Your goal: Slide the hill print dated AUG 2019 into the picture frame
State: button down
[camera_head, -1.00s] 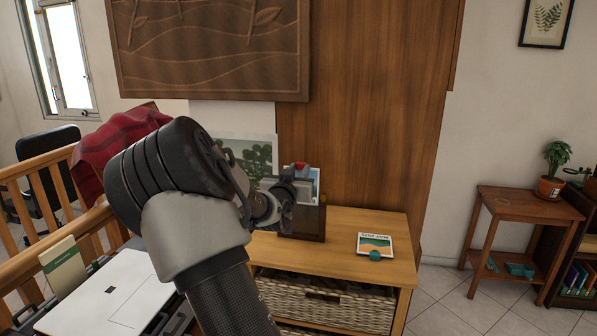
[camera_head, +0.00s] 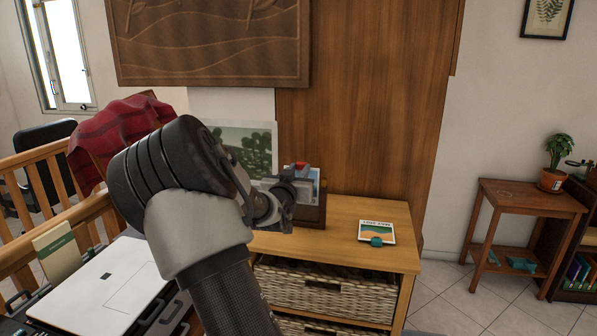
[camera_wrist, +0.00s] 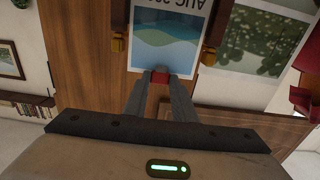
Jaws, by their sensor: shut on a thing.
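The hill print (camera_wrist: 168,45) fills the top of the wrist view, upside down there, with blue hills and "AUG 20…" partly cut off. My gripper (camera_wrist: 160,78) is shut on the red tab at the print's edge; the red also shows in the head view (camera_head: 301,165). The dark wooden picture frame (camera_head: 312,215) stands upright on the cabinet; its side posts (camera_wrist: 213,30) with brass pieces flank the print. The print is between the posts, its red-tab end beyond them. Whether its edges sit in grooves I cannot tell. My arm hides part of the frame.
A second print marked MAY 2021 (camera_head: 377,231) with a teal tab lies on the wooden cabinet (camera_head: 345,255), right of the frame. A green tree picture (camera_head: 245,142) leans against the wall behind.

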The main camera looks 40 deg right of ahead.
notch_tip(320, 180, down, 5)
jog(key=b, duration=0.4)
jog(key=shift+r, duration=0.2)
dwell(0.3)
jog(key=c, duration=1.2)
grip_release()
jog(key=shift+o, duration=0.2)
notch_tip(320, 180, up, 11)
jog(key=p, duration=0.6)
jog(key=shift+p, duration=0.35)
jog(key=shift+a, duration=0.1)
